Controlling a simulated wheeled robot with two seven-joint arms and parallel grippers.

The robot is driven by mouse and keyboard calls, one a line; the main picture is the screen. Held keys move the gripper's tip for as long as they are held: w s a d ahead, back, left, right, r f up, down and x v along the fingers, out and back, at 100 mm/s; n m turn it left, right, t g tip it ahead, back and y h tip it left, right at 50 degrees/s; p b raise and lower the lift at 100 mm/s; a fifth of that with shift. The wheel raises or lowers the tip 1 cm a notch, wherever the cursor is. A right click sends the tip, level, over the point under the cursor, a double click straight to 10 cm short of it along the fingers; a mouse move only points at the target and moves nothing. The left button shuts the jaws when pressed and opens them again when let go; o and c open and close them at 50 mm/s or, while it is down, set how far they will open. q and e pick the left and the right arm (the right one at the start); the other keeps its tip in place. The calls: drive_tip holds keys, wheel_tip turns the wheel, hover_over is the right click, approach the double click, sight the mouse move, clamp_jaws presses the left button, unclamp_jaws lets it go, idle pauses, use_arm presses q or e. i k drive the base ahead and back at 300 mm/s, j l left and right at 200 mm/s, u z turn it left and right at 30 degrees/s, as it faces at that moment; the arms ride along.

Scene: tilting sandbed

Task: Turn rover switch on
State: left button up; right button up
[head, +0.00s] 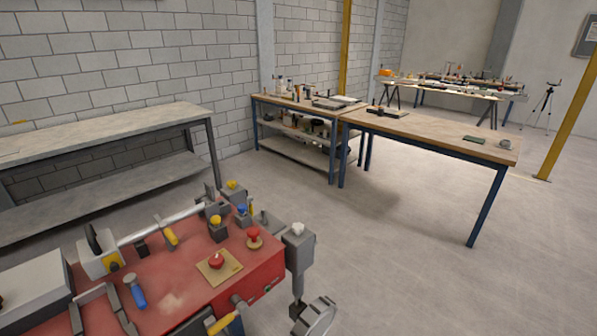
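A red rover-like body (185,285) fills the lower left of the head view, with a grey leg (299,252) and a grey wheel (317,318) at its right corner. On its top, a red knob (217,262) sits on a tan square plate (232,270). A second red knob (254,233) stands near the right edge. Several yellow- and blue-capped parts stand behind them. I cannot tell which of these is the rover switch or whether it is on. Neither of my grippers can be made out in this view.
A long grey workbench (95,128) stands along the block wall at left. A wooden-topped table with blue legs (430,132) and a shelved bench (290,150) stand further back. A yellow post (567,100) and a tripod (546,100) are at right. The floor at right front is clear.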

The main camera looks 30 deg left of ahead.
sight(215, 261)
drive_tip(key=u, duration=1)
drive_tip(key=k+u, duration=0.1)
drive_tip(key=u, duration=0.85)
drive_tip(key=k+u, duration=0.1)
drive_tip(key=u, duration=0.4)
